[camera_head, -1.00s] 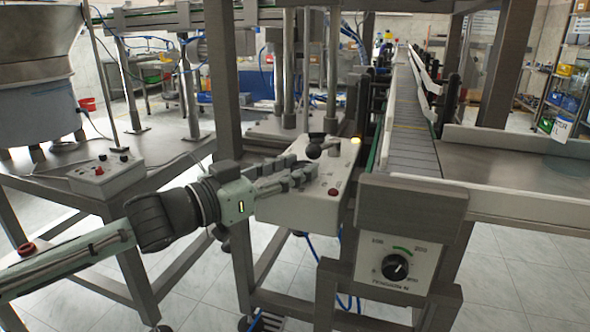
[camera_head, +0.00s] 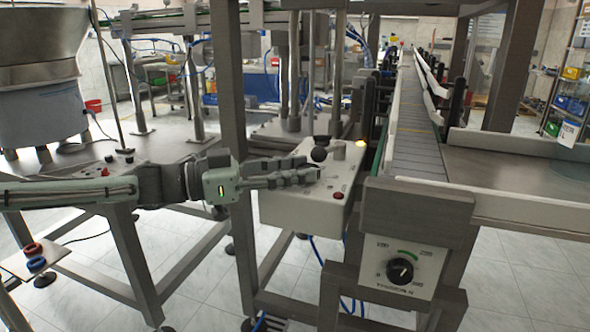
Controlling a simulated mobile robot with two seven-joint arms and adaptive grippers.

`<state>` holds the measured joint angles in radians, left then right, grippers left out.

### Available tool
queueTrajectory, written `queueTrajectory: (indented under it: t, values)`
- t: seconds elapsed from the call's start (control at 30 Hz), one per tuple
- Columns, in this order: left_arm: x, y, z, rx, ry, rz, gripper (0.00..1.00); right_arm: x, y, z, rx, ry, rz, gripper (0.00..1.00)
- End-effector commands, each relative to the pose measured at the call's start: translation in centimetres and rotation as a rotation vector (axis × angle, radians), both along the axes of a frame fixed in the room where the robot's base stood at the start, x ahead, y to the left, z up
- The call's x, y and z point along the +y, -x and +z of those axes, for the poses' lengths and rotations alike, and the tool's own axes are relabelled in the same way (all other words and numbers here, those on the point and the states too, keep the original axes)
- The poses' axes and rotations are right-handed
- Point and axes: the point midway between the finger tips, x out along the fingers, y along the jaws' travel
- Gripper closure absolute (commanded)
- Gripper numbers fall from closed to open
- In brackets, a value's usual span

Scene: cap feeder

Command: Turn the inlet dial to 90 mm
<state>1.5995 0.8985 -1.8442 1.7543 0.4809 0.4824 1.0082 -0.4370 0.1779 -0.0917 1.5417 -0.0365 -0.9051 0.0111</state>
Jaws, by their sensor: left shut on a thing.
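My left gripper (camera_head: 312,176) reaches in from the left over the light grey control box (camera_head: 295,213). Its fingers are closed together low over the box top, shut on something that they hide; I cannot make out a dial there. A black ball-shaped knob (camera_head: 319,154) and a grey upright cylinder (camera_head: 338,149) stand just beyond the fingertips. A black dial (camera_head: 400,270) with a green arc sits on a white panel (camera_head: 383,252) at lower right, well apart from the gripper; its lettering is too small to read surely. My right gripper is not in view.
A red button (camera_head: 338,195) is on the box's near edge, and a lit yellow lamp (camera_head: 361,143) is behind it. The conveyor (camera_head: 415,145) runs away to the right. A steel post (camera_head: 231,90) stands close behind my left wrist. A bowl feeder (camera_head: 40,70) is at left.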

Motion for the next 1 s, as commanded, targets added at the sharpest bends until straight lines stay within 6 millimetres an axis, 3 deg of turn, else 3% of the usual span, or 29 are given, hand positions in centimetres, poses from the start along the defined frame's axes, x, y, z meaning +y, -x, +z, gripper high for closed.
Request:
queueTrajectory:
  t: [0.57, 0.6, 0.7, 0.73, 1.0]
  values:
    - [0.01, -0.13, 0.05, -0.002, -0.001, -0.017, 0.92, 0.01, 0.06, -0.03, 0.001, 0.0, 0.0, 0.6]
    - [0.01, -0.13, 0.05, -0.002, -0.001, -0.017, 0.58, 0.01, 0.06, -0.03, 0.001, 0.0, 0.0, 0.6]
    - [-0.01, -0.11, 0.04, -0.001, 0.0, -0.018, 0.46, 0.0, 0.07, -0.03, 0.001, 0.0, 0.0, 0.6]
    - [-0.01, -0.1, 0.04, -0.001, 0.0, -0.018, 0.42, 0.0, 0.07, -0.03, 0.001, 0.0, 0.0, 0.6]
    - [0.01, -0.05, 0.01, 0.0, 0.0, -0.019, 0.42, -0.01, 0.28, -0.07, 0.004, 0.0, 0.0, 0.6]
